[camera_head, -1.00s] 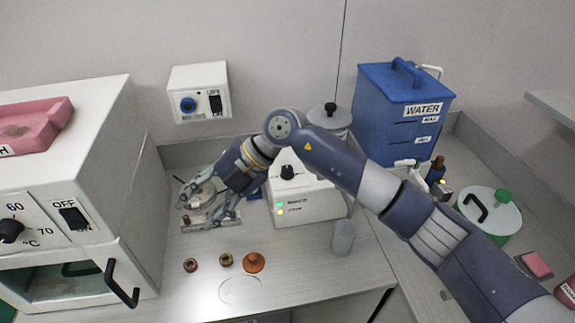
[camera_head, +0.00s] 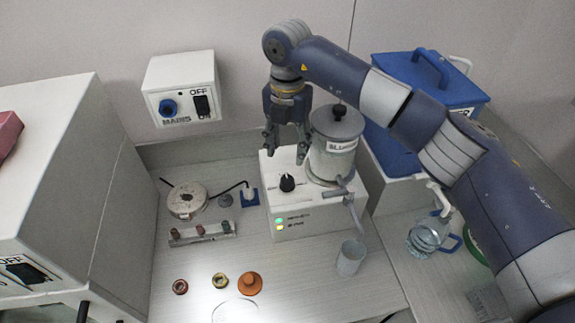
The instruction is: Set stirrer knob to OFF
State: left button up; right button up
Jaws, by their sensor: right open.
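The stirrer knob (camera_head: 287,183) is a black knob on top of a white box (camera_head: 300,222), left of a lidded pot (camera_head: 335,150). Green and yellow lamps glow on the box's front. Which setting the knob points at is too small to read. My right gripper (camera_head: 286,154) is open and empty, fingers pointing down. It appears just above and behind the knob in the picture, apart from it. My left gripper is not in view.
A wall switch box (camera_head: 183,90) with a blue knob and an OFF label hangs at upper left. A grey cup (camera_head: 350,257) stands under the pot's tube. A round hotplate-like disc (camera_head: 187,201), small stoppers and a glass jug (camera_head: 427,236) are around. A blue tank (camera_head: 425,82) stands behind right.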

aim_at(287, 179)
jog(key=f+p, duration=0.1)
jog(key=f, duration=0.1)
jog(key=s+f+p, duration=0.1)
jog(key=f, duration=0.2)
jog(key=shift+s+f, duration=0.2)
jog(key=f, duration=0.2)
jog(key=f+p, duration=0.1)
jog(key=shift+w, duration=0.25)
jog(key=shift+f, duration=0.7)
jog(key=shift+c, duration=0.8)
jog(key=c, duration=0.9)
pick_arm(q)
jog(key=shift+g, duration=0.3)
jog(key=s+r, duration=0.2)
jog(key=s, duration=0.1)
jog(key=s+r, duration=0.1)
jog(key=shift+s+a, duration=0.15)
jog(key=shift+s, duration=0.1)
